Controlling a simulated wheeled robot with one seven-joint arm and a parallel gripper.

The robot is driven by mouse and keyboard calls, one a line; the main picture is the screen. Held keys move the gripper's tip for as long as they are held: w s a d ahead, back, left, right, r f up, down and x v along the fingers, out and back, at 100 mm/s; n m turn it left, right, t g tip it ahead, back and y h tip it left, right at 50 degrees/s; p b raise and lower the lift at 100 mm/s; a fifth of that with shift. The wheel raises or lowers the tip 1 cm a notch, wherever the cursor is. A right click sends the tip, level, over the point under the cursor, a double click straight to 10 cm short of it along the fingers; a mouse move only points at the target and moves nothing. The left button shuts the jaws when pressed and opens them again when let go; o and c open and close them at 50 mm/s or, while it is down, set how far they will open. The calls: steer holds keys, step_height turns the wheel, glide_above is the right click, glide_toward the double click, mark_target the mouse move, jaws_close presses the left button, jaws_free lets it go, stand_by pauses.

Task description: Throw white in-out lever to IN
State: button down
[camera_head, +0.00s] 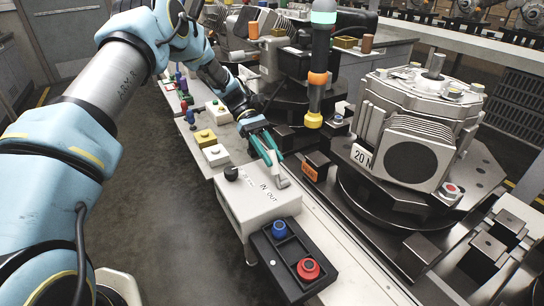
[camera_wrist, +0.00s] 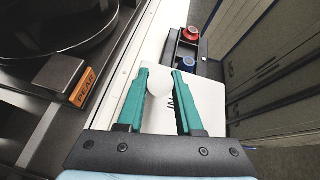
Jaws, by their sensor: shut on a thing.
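The white lever's round knob (camera_wrist: 158,82) is between the two teal fingers of my gripper (camera_wrist: 161,73) in the wrist view. My gripper is shut on it. In the head view my gripper (camera_head: 276,160) is at the far right part of a white box (camera_head: 245,207) marked IN and OUT. A pale grey lever part (camera_head: 282,181) shows just below the fingertips. The knob is mostly hidden by the fingers there, and I cannot tell which mark the lever stands at.
A black button panel with a blue button (camera_head: 279,228) and a red button (camera_head: 308,268) sits in front of the box. A black knob (camera_head: 231,173) is on the box's left. A signal tower (camera_head: 317,90) and a 20 N machine (camera_head: 410,150) stand to the right.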

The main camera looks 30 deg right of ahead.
stand_by(0.4)
steer(key=c, duration=0.6)
jaws_free()
steer(key=shift+b+v, duration=1.8)
steer(key=shift+v, duration=3.65)
